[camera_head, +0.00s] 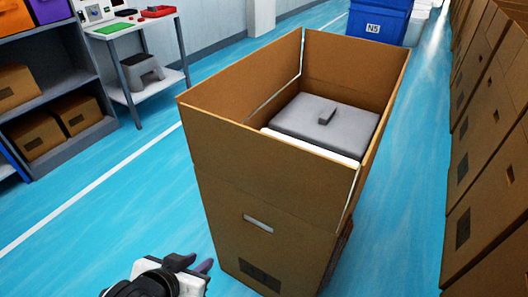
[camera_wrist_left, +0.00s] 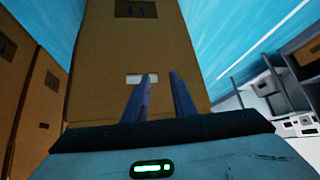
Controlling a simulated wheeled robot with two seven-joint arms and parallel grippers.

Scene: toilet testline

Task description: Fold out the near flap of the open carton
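The open brown carton (camera_head: 290,225) stands on the floor, with all its top flaps upright. Its near flap (camera_head: 265,148) stands up along the side facing me. A grey lidded item (camera_head: 325,122) with a small block on top is inside. My left gripper (camera_head: 192,263) is low and to the left of the carton's near face, apart from the flap. In the left wrist view its two fingers (camera_wrist_left: 160,78) are parted with nothing between them. The carton's near face (camera_wrist_left: 180,40) appears upside down beyond them, with its white handle slot. My right gripper is not in view.
Brown cartons (camera_head: 490,150) are stacked along the right. A shelf (camera_head: 50,65) with boxes and a white table (camera_head: 150,85) with a grey stool stand at left. A blue bin (camera_head: 378,22) is at the back. Blue floor is clear left of the carton.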

